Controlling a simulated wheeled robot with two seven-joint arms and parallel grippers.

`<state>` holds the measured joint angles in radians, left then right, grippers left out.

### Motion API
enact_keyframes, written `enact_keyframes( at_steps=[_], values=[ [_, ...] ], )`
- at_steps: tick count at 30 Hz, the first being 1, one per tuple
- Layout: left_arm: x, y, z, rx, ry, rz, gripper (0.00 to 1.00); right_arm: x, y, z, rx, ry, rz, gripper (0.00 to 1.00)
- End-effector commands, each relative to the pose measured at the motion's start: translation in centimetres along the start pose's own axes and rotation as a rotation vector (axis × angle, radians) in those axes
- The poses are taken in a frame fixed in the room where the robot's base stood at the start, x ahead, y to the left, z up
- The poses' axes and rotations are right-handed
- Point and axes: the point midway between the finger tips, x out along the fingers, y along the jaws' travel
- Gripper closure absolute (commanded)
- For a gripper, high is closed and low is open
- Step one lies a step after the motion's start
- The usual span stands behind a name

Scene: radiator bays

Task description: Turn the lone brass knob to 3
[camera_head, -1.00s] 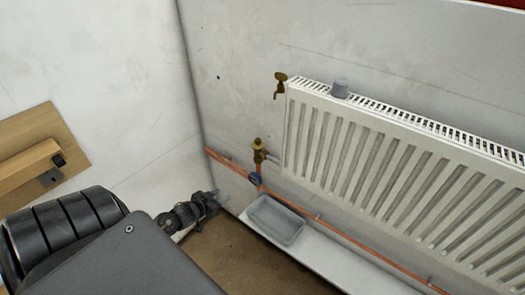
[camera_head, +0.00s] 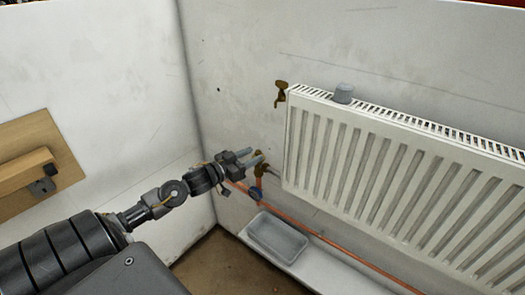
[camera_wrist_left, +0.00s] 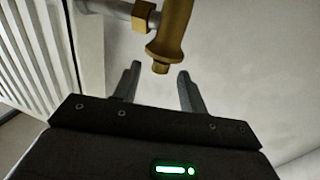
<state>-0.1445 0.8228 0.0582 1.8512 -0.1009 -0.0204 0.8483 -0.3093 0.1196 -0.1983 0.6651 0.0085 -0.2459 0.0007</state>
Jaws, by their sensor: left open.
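A brass valve (camera_head: 261,170) sits low beside the radiator's left end, on the copper pipe, partly hidden behind my left gripper's fingers. My left gripper (camera_head: 256,157) is open at this valve in the head view. In the left wrist view a brass fitting (camera_wrist_left: 172,35) points its narrow end toward the open fingers (camera_wrist_left: 160,72). That end lies between the fingertips in the picture, and contact cannot be told. A second brass fitting (camera_head: 281,92) is at the radiator's upper left corner. No number marks are readable. My right gripper is not in view.
The white radiator (camera_head: 390,170) fills the right side, with a grey cap (camera_head: 343,93) on top. A grey tray (camera_head: 278,236) lies below. A wooden board (camera_head: 25,135) is at left.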

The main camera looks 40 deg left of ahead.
Motion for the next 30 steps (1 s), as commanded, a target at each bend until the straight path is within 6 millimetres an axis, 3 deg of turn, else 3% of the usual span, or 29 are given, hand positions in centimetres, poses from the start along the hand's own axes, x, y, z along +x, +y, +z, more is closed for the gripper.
enact_keyframes(
  at_steps=[9,22,30],
  values=[
    [4.5,-0.1,-0.1,-0.001,0.001,-0.001,0.58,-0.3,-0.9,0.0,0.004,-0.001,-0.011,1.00],
    [5.4,0.0,0.1,0.000,-0.001,-0.001,0.58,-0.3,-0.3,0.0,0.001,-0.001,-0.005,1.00],
    [5.4,0.0,0.1,0.000,-0.001,-0.001,0.90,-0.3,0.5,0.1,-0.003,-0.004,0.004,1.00]
  ],
)
